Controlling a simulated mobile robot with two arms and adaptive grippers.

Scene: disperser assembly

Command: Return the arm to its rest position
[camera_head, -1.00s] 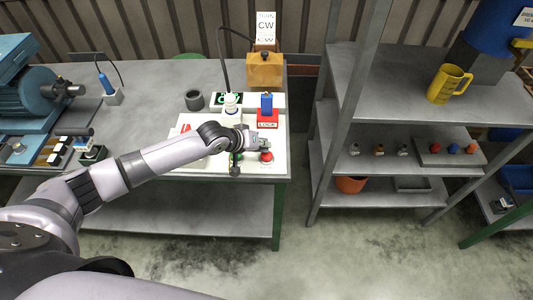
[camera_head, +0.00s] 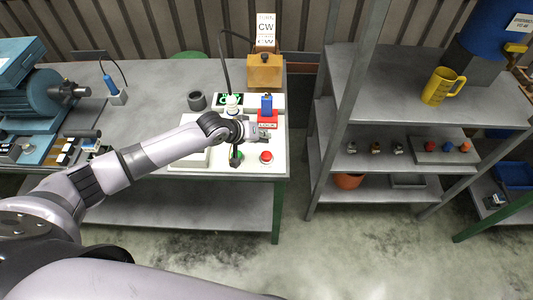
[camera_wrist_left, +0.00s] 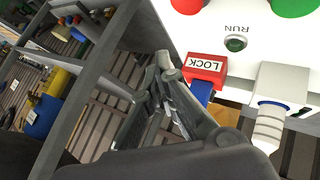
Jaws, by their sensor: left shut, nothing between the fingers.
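My left arm reaches in from the left, and its gripper (camera_head: 262,135) is shut and empty above the white control panel (camera_head: 277,170) on the workbench. In the head view the red button (camera_head: 266,157) shows just below the gripper, and the green button (camera_head: 237,156) is partly covered by a dark part. The red LOCK block (camera_head: 267,117) with its blue piece (camera_head: 267,103) stands just beyond. In the left wrist view my shut fingers (camera_wrist_left: 167,68) are beside the LOCK block (camera_wrist_left: 205,68), apart from the red button (camera_wrist_left: 187,5). My right gripper is not in view.
A white-capped part (camera_head: 233,105) and a dark cup (camera_head: 197,101) stand near the panel. An orange box (camera_head: 264,72) is behind. A grey shelf (camera_head: 390,95) with a yellow mug (camera_head: 443,86) stands to the right. A blue-green machine (camera_head: 40,100) is at left.

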